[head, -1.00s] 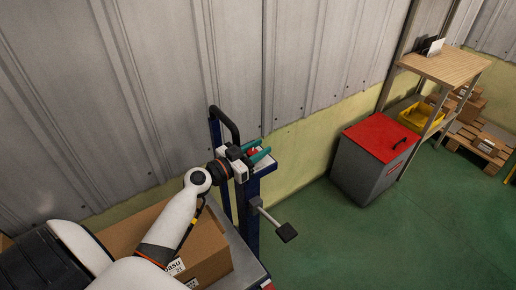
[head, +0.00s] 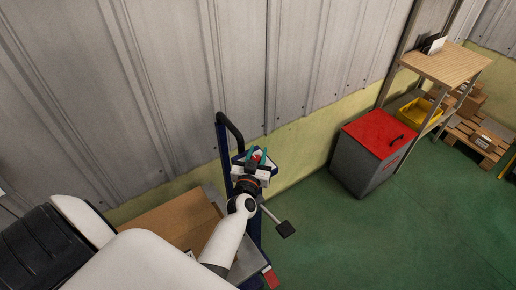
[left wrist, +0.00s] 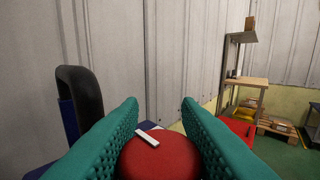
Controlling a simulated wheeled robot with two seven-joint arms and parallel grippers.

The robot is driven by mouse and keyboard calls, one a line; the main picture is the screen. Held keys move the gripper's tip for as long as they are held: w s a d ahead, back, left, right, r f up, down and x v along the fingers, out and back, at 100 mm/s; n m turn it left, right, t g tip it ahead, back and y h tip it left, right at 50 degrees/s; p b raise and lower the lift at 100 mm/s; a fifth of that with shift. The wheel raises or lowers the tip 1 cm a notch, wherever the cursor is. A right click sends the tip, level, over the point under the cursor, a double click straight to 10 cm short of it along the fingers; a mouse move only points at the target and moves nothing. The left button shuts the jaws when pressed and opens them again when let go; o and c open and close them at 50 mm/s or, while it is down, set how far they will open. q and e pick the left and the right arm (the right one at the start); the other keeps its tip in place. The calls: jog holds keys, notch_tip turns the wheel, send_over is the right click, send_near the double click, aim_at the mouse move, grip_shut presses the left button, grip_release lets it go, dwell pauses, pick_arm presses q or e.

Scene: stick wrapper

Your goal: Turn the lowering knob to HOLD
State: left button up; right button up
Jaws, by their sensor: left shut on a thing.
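The lowering knob (left wrist: 160,158) is round and red with a white pointer bar on top. In the left wrist view the bar slants from upper left to lower right. My left gripper (head: 257,154) has its teal fingers on both sides of the knob and is shut on it. In the head view only a little red shows between the fingers. The knob sits on the head of a blue lift truck (head: 221,150) with a black handle. No HOLD label can be read. My right gripper is not in view.
A cardboard box (head: 175,221) lies on the truck, partly behind my left arm. A foot pedal (head: 285,229) sticks out to its right. A grey cabinet with a red top (head: 378,132) and a wooden-topped shelf (head: 445,64) stand further right. Green floor between is clear.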

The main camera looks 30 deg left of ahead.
pick_arm(q)
jog(key=shift+y, duration=0.3)
jog(key=o, duration=0.9)
jog(key=shift+s, duration=0.1)
jog(key=p+v, duration=0.2)
jog(key=v, duration=0.4)
jog(key=shift+s+d+r+p, duration=0.15)
jog(key=shift+s+d+p, duration=0.05)
jog(key=shift+s+p, duration=0.2)
jog(key=shift+s+d, duration=0.1)
jog(key=shift+s, duration=0.1)
